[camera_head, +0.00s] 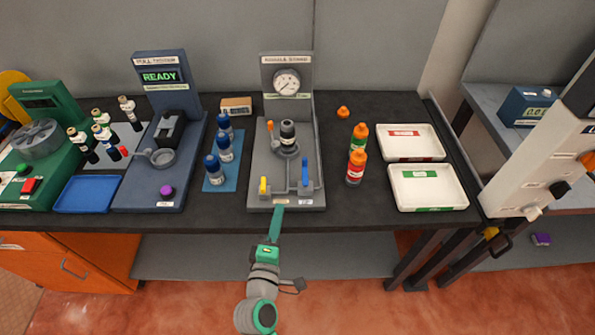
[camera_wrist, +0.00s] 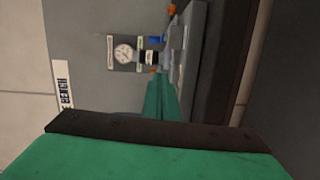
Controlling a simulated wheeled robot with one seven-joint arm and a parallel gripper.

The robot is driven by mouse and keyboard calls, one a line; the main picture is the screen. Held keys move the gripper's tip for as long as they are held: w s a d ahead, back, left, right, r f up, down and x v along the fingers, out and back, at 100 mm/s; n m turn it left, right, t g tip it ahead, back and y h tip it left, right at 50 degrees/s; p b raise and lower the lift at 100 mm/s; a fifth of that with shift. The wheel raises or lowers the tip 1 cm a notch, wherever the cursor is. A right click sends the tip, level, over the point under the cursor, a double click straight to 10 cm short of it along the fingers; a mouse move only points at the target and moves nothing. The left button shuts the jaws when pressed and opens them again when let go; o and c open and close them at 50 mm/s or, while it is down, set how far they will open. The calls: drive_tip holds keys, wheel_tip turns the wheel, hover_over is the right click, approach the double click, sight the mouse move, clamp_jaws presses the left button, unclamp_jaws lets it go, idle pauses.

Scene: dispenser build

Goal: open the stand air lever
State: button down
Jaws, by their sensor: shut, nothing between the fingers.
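The grey stand (camera_head: 257,165) with a round gauge (camera_head: 287,83) stands mid-table. At its front are a yellow lever (camera_head: 263,186) on the left and a blue lever (camera_head: 305,172) on the right, both roughly upright. Small labels sit by them, too small to read, so I cannot tell which names the air lever. My gripper (camera_head: 279,209) is shut and empty, just in front of the stand's front edge, between the two levers in the picture and touching neither. In the wrist view my green fingers (camera_wrist: 163,98) point toward the stand, which appears sideways with its gauge (camera_wrist: 124,53).
A dark bottle (camera_head: 288,132) sits on the stand beside an orange-tipped part (camera_head: 270,126). Blue-capped bottles (camera_head: 215,170) stand left, orange-capped bottles (camera_head: 356,168) right. White trays (camera_head: 428,202) lie further right. Space in front of the table is clear around my arm.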

drive_tip(key=shift+w+r+h, duration=0.3)
drive_tip(key=shift+w+r, duration=0.45)
drive_tip(key=shift+r, duration=0.1)
drive_tip(key=shift+w, duration=0.1)
approach(305, 171)
drive_tip(key=w+a, duration=0.1)
drive_tip(key=w+a+r, duration=0.1)
drive_tip(key=w, duration=0.1)
drive_tip(key=w+a, duration=0.2)
drive_tip(key=shift+r, duration=0.4)
drive_tip(key=w+d, duration=0.2)
drive_tip(key=shift+w+d, duration=0.2)
drive_tip(key=shift+d, duration=0.05)
drive_tip(key=shift+w+d, duration=0.35)
drive_tip(key=shift+d, duration=0.2)
